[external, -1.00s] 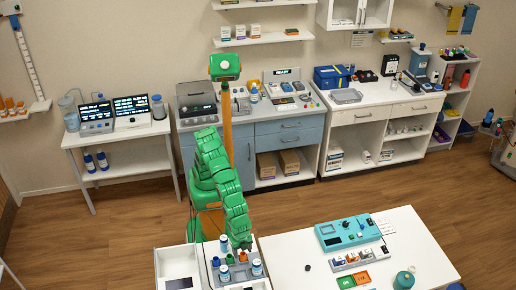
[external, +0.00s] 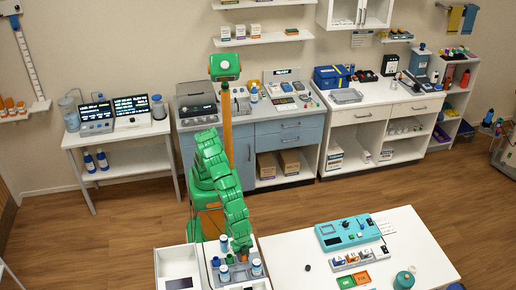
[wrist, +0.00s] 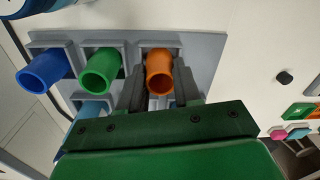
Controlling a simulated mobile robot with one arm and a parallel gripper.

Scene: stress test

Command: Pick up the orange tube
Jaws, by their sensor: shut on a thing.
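The orange tube (wrist: 160,72) is an open-topped cylinder in the wrist view, at the right end of a row in a grey rack (wrist: 213,58). My gripper (wrist: 160,90) has one dark finger on each side of the tube and is shut on it. The tube's lower part is hidden, so I cannot tell whether it still rests in its slot. In the external view, my gripper (external: 242,250) is low over the rack area, and the arm hides most of the tube.
A green tube (wrist: 100,72) and a blue tube (wrist: 42,72) stand left of the orange one in the rack. Blue-capped white bottles (external: 257,268) stand close around my gripper in the external view. A teal device (external: 347,232) stands on the white table to the right.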

